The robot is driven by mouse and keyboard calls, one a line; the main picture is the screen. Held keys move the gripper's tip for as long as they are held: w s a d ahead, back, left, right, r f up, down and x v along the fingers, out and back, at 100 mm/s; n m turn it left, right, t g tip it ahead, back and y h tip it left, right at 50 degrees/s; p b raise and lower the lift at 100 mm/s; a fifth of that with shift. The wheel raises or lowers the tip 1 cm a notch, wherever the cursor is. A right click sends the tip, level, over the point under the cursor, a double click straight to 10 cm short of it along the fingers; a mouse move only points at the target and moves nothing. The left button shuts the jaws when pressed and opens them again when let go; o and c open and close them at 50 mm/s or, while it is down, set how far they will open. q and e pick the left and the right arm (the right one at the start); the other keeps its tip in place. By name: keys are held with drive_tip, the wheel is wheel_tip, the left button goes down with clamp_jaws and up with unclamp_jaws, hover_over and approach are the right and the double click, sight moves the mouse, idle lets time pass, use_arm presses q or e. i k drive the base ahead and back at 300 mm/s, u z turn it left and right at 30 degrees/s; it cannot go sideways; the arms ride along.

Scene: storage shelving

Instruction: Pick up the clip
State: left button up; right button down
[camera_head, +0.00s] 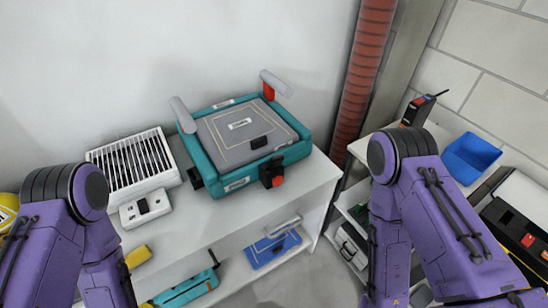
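I cannot tell for sure which thing is the clip. A small black and red piece (271,174) sits at the front edge of a teal and grey machine (238,140) on the white shelf top. A small black piece (259,142) lies on the machine's grey top face. My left arm is at the lower left and my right arm at the right. Both forearms run down out of the picture, and neither gripper shows.
A white slatted box (133,163) and a small white device (146,208) stand left of the machine on the white shelf (215,220). Teal and blue items lie on the level below. At right are a handheld radio (418,109) and a blue bin (471,158). A red-brown pipe (363,75) stands behind.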

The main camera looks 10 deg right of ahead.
sight(276, 160)
drive_tip(key=z, duration=1.4)
drive_tip(key=k, duration=0.9)
drive_tip(key=z, duration=0.1)
drive_tip(key=i, duration=0.5)
